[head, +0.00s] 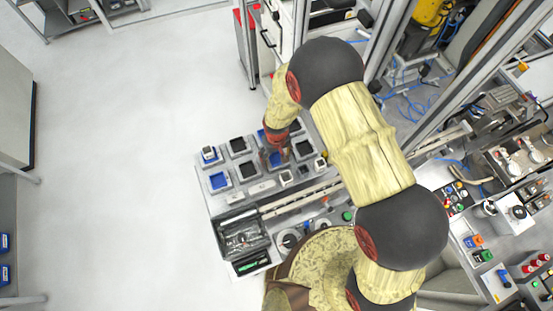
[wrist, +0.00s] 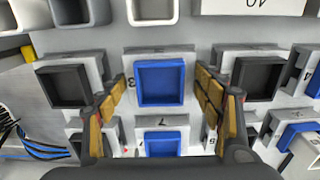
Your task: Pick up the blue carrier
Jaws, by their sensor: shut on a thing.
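The blue carrier (wrist: 160,82), a light grey block with a square blue recess on top, is in the middle of the wrist view. My gripper (wrist: 162,98) has one finger on each side of it and is shut on its grey sides. In the head view my gripper (head: 277,158) is low over the carrier rack and the arm hides part of that area. I cannot tell whether the carrier is clear of its slot. A second blue-topped carrier (wrist: 162,146) sits just below it in the wrist view.
Black-topped carriers stand left (wrist: 68,86) and right (wrist: 258,77) of my fingers, close by. The rack (head: 222,207) holds several more carriers. A black bin (head: 243,235) is at its front left. Open floor (head: 120,150) lies to the left.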

